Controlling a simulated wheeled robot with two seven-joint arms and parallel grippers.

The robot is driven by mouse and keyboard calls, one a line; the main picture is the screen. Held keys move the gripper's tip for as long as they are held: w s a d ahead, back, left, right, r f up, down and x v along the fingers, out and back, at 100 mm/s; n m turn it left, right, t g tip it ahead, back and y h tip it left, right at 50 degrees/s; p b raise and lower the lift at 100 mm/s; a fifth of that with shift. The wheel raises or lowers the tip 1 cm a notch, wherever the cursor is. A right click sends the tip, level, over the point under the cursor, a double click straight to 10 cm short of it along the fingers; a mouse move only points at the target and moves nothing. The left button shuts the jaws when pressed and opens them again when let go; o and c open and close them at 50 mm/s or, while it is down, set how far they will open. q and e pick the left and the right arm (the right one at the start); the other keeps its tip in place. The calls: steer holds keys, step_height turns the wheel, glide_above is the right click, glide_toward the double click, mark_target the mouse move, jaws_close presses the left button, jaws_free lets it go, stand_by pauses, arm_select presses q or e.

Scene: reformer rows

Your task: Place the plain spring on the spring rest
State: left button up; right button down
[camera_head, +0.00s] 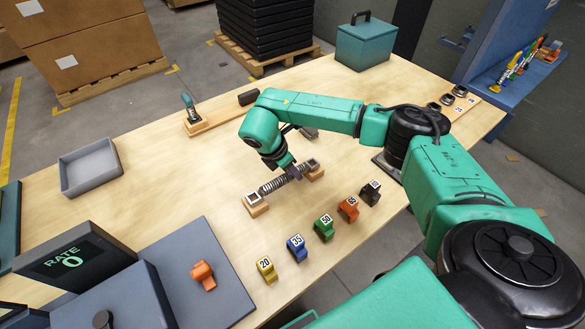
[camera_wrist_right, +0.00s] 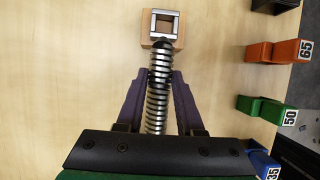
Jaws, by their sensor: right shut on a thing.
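The plain spring (camera_head: 270,186) is a bare grey metal coil lying roughly level. My right gripper (camera_head: 289,172) is shut on it around its middle, coming from above. In the right wrist view the spring (camera_wrist_right: 159,92) runs between the two dark purple fingers (camera_wrist_right: 160,88). The spring rest shows as two wooden blocks with square metal tops, a near block (camera_head: 256,205) and a far block (camera_head: 313,170). The spring spans the gap between them; one end meets a block (camera_wrist_right: 162,27) in the wrist view. I cannot tell whether it bears on both blocks. My left gripper is out of view.
A row of numbered blocks, yellow (camera_head: 266,269), blue (camera_head: 297,248), green (camera_head: 324,228), orange (camera_head: 348,208) and black (camera_head: 370,192), stands in front of the rest. An orange piece (camera_head: 203,275) sits on a grey plate. A grey tray (camera_head: 91,167) is at left. Table behind the rest is partly clear.

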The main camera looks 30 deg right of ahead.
mark_target(281, 177)
steer(key=c, duration=0.5)
jaws_free()
steer(key=shift+f, duration=0.15)
steer(key=shift+c, duration=0.2)
steer(key=shift+r, duration=0.25)
steer(key=shift+a+r, duration=0.15)
steer(key=b+v, duration=0.3)
steer(key=v, duration=0.5)
steer(key=shift+a, duration=0.1)
steer(key=v, duration=0.3)
steer(key=shift+r, duration=0.3)
